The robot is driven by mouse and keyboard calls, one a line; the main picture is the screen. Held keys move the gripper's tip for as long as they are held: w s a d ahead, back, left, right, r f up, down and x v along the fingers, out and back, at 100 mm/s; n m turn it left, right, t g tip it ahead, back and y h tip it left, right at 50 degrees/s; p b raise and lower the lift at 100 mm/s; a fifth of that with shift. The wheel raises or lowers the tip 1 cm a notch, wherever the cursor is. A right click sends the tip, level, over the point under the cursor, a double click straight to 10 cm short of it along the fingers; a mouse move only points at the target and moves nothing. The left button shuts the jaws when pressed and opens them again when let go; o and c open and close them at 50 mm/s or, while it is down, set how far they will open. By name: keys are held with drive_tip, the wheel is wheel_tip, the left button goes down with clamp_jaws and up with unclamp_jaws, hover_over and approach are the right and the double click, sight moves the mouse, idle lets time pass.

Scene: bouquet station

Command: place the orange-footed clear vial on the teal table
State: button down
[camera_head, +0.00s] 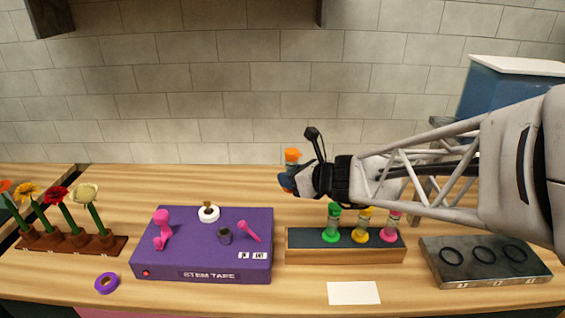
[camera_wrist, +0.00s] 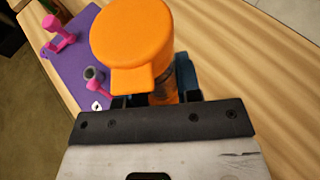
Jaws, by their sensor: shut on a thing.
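My gripper (camera_head: 289,180) is shut on the orange vial (camera_head: 291,155) and holds it above the wooden counter, left of the vial rack. In the wrist view, the vial's broad orange end (camera_wrist: 130,45) faces the camera between the jaws (camera_wrist: 160,85). Its clear body is mostly hidden by that end and the jaws.
A purple stem tape box (camera_head: 200,262) with pink tools stands left of the rack. Flowers in a brown holder (camera_head: 70,245) are at far left. A grey block with black rings (camera_head: 485,262) is at right. A white card (camera_head: 353,293) lies in front.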

sight(295, 168)
drive_tip(key=w+d+f+n+g+y, duration=0.25)
drive_tip(key=w+d+n+g, duration=0.6)
drive_tip(key=w+d, duration=0.5)
drive_tip(key=shift+m+y, duration=0.25)
drive_tip(key=shift+y, duration=0.1)
drive_tip(key=f, duration=0.5)
drive_tip(key=shift+w+a, duration=0.35)
drive_tip(key=shift+a, duration=0.05)
drive_tip(key=shift+f, duration=3.05)
drive_tip(key=shift+f, duration=0.15)
drive_tip(key=shift+f, duration=1.7)
drive_tip(key=shift+f, duration=0.15)
